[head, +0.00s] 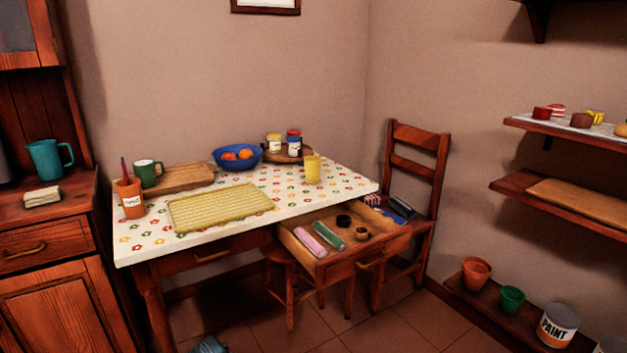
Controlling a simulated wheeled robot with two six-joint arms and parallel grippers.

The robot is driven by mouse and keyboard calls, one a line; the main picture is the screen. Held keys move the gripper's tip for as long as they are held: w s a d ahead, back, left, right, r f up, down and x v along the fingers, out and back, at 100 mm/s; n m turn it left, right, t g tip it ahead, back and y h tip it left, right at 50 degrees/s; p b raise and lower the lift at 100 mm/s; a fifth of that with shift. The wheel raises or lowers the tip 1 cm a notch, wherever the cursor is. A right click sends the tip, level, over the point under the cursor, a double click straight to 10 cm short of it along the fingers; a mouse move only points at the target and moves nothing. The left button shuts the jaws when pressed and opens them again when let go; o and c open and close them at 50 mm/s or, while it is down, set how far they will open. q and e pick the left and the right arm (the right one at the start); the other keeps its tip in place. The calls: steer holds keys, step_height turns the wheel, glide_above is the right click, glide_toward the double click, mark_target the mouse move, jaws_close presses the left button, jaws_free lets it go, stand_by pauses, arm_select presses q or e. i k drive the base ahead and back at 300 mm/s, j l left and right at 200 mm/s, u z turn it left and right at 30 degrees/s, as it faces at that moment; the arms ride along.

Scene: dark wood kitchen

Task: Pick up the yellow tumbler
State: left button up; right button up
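The yellow tumbler (313,170) stands upright on the right part of the table, on the flowered tablecloth (290,190). It is behind the open drawer and to the right of the blue bowl. Nothing touches it that I can see. Neither of my grippers shows in the head view.
The open drawer (340,263) sticks out at the table's front right and holds several small items. A chair (418,150) stands right of the table. A blue bowl (226,164) of oranges, jars on a round board (272,156) and a yellow mat (222,206) share the tabletop.

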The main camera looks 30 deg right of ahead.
mark_target(312, 163)
steer(key=i+l, duration=0.15)
steer(key=i, duration=0.2)
steer(key=i+l, duration=0.2)
steer(key=i, duration=0.15)
steer(key=z, duration=1.2)
